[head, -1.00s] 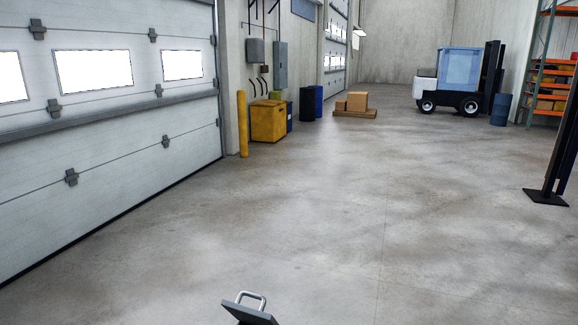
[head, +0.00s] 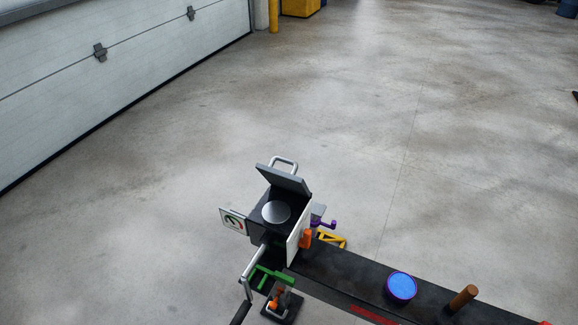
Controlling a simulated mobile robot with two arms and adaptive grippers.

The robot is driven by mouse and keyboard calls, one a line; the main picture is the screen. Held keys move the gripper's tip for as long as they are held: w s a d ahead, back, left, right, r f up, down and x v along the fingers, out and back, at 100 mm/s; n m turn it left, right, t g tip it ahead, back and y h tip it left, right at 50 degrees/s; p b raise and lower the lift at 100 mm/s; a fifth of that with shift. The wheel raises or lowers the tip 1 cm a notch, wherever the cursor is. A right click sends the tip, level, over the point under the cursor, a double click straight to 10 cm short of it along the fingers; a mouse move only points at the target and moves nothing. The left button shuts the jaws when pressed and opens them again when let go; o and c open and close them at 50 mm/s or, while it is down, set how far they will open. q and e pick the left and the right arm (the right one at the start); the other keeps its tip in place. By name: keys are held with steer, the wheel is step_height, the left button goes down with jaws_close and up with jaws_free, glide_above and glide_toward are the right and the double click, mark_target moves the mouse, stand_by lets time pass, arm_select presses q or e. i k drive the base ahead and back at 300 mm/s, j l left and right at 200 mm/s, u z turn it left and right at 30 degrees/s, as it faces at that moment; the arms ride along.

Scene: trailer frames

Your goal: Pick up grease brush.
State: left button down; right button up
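A short brown wooden-looking cylinder (head: 464,297) rises from the dark bench top (head: 345,272) at the lower right of the head view. It may be the handle of the grease brush, but no bristles show. To its left a round purple-rimmed tin (head: 401,287) with a blue top or contents sits on the same bench. Neither of my grippers can be made out in the view.
A black box-shaped device (head: 268,229) with a raised lid (head: 285,180) and a silver disc stands at the bench's left end. Green parts (head: 268,277), orange parts and a metal crank sit around it. Open concrete floor (head: 330,110) lies beyond; a garage door (head: 110,75) is at left.

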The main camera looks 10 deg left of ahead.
mark_target(471, 291)
steer(key=i+j+z, duration=0.15)
steer(key=j+z, duration=0.25)
steer(key=j, duration=0.35)
steer(key=j+z, duration=0.45)
steer(key=j, duration=0.25)
steer(key=k+j+z, duration=0.1)
steer(key=j+z, duration=0.3)
steer(key=j, duration=0.35)
steer(key=i+j+z, duration=0.35)
steer(key=j+z, duration=0.35)
steer(key=j, duration=0.25)
steer(key=i+j+z, duration=0.15)
steer(key=j+z, duration=0.15)
steer(key=j, duration=0.25)
steer(key=j+z, duration=0.35)
steer(key=j, duration=0.2)
